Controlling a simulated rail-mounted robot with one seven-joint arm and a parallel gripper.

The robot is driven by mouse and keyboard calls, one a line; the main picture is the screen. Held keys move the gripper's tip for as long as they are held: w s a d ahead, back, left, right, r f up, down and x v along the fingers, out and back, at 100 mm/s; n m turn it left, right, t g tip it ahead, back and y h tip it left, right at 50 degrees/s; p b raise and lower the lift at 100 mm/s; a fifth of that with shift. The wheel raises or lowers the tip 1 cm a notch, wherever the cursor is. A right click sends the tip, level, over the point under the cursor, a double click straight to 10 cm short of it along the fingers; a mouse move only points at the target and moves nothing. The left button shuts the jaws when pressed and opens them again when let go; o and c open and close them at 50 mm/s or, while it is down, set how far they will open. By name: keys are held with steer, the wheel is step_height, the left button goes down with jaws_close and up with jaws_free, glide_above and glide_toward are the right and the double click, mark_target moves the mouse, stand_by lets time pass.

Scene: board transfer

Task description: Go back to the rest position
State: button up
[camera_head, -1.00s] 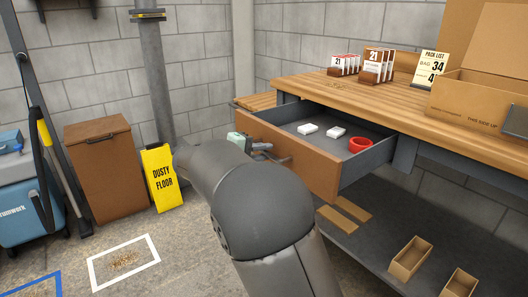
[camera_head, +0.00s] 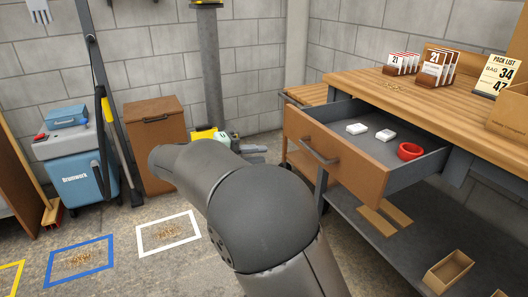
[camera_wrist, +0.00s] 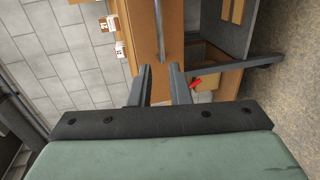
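My gripper (camera_head: 257,149) is small and partly hidden behind my grey arm in the head view, left of the open drawer. In the wrist view my gripper (camera_wrist: 160,68) has its two fingers apart with nothing held between them. The drawer (camera_head: 362,191) is pulled out of the wooden workbench (camera_head: 425,95). Its handle (camera_head: 320,150) is clear of my gripper; in the wrist view the handle (camera_wrist: 158,30) shows beyond the fingertips. Two white boxes (camera_head: 357,128) and a red ring (camera_head: 409,151) lie in the drawer.
White (camera_head: 165,250) and blue (camera_head: 80,287) floor frames hold debris. A lower shelf (camera_head: 380,255) carries open boxes. Floor between bin and frames is clear.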

steer(key=shift+d, duration=0.1)
steer(key=s+d+r+m+g+y+p, duration=0.1)
steer(key=s+d+r+g+y+p, duration=0.2)
steer(key=d+p, duration=0.45)
steer(key=s+d+r+g+y+p, duration=0.25)
steer(key=s+d+r+p, duration=0.3)
steer(key=d, duration=0.35)
steer(key=s+d+r+m+y+p, duration=0.1)
steer(key=s+r+y+p, duration=0.1)
steer(key=s+p, duration=0.3)
steer(key=s+d+r+m+g+y+p, duration=0.1)
steer(key=s+d+r+m+y+p, duration=0.1)
steer(key=s+p, duration=0.4)
steer(key=s+d+r+m+g+y+p, duration=0.1)
steer(key=s+y+p, duration=0.3)
steer(key=s, duration=0.5)
steer(key=shift+s+d+r+m+p, duration=0.35)
steer(key=shift+r+p, duration=0.25)
steer(key=shift+p, duration=0.5)
